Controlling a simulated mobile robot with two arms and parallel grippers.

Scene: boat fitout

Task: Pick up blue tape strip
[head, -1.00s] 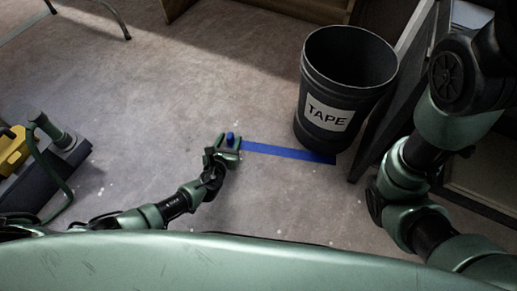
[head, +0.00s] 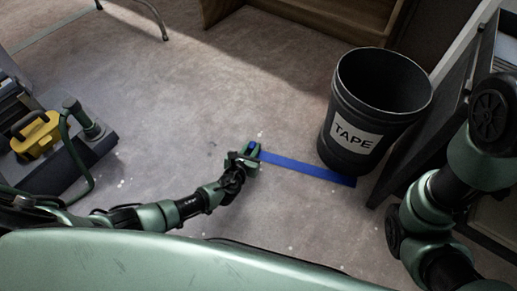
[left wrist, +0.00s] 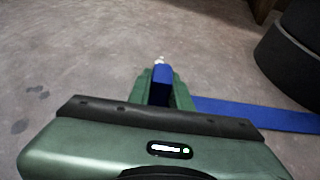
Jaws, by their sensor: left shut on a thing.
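The blue tape strip (head: 305,168) lies along the floor, from my left gripper to the front of the black bin. My left gripper (head: 251,149) is shut on the strip's left end. In the left wrist view a blue end (left wrist: 161,86) stands up between the green fingers (left wrist: 162,84), and the rest of the strip (left wrist: 255,114) runs off to the right. The black bin (head: 377,108) with a white "TAPE" label stands upright beside the strip's right end. My right arm shows at the right edge, but its gripper is not in view.
A yellow case (head: 36,134) and a dark box with a green hose stand on the left. A metal-legged piece of furniture (head: 160,18) and a wooden cabinet (head: 310,20) are at the back. A dark panel leans behind the bin. The middle floor is clear.

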